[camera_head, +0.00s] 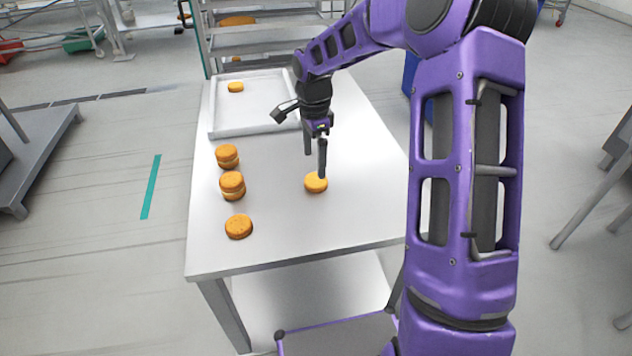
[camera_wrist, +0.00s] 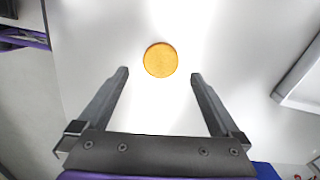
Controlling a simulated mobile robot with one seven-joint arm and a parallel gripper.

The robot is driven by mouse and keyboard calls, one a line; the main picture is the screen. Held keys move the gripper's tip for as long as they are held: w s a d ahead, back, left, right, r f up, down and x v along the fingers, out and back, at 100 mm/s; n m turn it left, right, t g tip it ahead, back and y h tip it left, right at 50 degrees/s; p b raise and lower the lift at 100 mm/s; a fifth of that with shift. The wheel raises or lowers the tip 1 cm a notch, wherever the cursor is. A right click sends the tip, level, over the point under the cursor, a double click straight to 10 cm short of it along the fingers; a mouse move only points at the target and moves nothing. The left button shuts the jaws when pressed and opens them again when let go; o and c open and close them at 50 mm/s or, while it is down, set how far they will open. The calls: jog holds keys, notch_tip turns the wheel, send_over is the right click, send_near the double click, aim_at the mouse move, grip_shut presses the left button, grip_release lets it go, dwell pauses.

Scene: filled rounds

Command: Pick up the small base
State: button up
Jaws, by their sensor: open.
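A single round orange-brown base (camera_head: 316,184) lies flat on the white table, right of the other rounds. It also shows in the wrist view as a plain disc (camera_wrist: 160,59), just beyond the fingertips and centred between them. My gripper (camera_head: 315,164) is open and empty, pointing down above this base. One finger partly overlaps the base in the head view. Both fingers show spread in the wrist view (camera_wrist: 160,75), with nothing between them. Whether a gap remains in height is hard to tell.
Two stacked rounds (camera_head: 227,156) (camera_head: 232,186) and a single round (camera_head: 238,227) stand on the table's left side. A white tray (camera_head: 213,118) at the back holds one small round (camera_head: 236,87). The table (camera_head: 290,240) is clear at the front and right.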

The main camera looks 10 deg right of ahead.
aim_at(314, 180)
notch_tip(314, 180, down, 7)
jog(key=shift+w+r, duration=0.1)
jog(key=shift+r, duration=0.05)
jog(key=shift+d, duration=0.1)
jog(key=c, duration=0.8)
